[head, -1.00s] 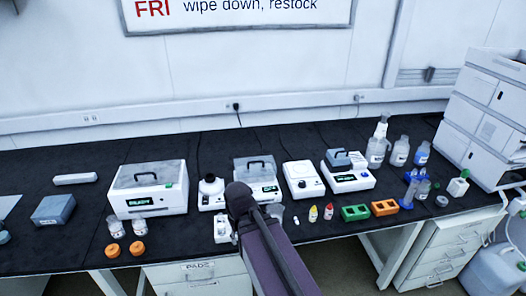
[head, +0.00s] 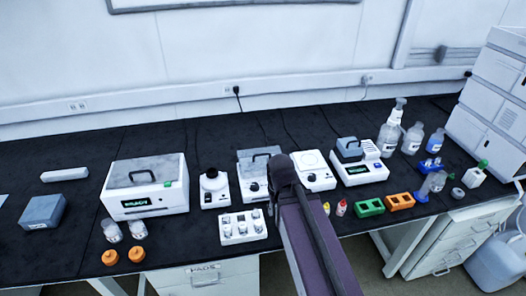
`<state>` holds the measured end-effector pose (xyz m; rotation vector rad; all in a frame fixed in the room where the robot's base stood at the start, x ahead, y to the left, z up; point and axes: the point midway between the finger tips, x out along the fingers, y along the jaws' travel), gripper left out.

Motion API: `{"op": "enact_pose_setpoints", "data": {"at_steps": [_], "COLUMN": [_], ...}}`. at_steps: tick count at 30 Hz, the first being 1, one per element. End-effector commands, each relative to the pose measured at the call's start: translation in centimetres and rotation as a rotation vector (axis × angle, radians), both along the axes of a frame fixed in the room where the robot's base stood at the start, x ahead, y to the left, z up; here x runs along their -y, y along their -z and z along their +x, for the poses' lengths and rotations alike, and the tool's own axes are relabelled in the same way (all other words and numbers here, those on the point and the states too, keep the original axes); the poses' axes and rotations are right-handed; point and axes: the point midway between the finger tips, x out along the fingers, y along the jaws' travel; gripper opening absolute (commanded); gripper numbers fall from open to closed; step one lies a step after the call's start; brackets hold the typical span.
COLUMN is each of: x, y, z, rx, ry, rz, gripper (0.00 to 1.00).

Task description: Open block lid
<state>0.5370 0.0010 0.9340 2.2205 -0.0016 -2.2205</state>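A dry-block unit (head: 372,172), white with a lit green display, stands on the bench right of centre. Its blue-grey block lid (head: 348,148) has a dark handle on top and sits down over the block, looking closed. My arm rises from the bottom centre and ends in a dark rounded joint, left of this unit and apart from it in the picture. My gripper does not show; whatever lies beyond that joint is hidden.
A white lidded instrument (head: 148,202) reading READY stands at left; a similar one (head: 253,187) is partly behind my arm. A white vial rack (head: 242,232), green rack (head: 369,207) and orange rack (head: 400,201) line the front. Bottles (head: 388,140) stand right of the block unit.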

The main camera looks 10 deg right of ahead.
Motion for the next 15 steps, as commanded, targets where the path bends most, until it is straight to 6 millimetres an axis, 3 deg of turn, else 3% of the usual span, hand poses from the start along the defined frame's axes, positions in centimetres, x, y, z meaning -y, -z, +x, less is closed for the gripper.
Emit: {"op": "enact_pose_setpoints", "data": {"at_steps": [8, 15], "x": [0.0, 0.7], "y": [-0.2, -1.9], "z": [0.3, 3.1], "rx": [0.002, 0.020], "ry": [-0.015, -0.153], "rz": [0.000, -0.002], "gripper": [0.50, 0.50]}}
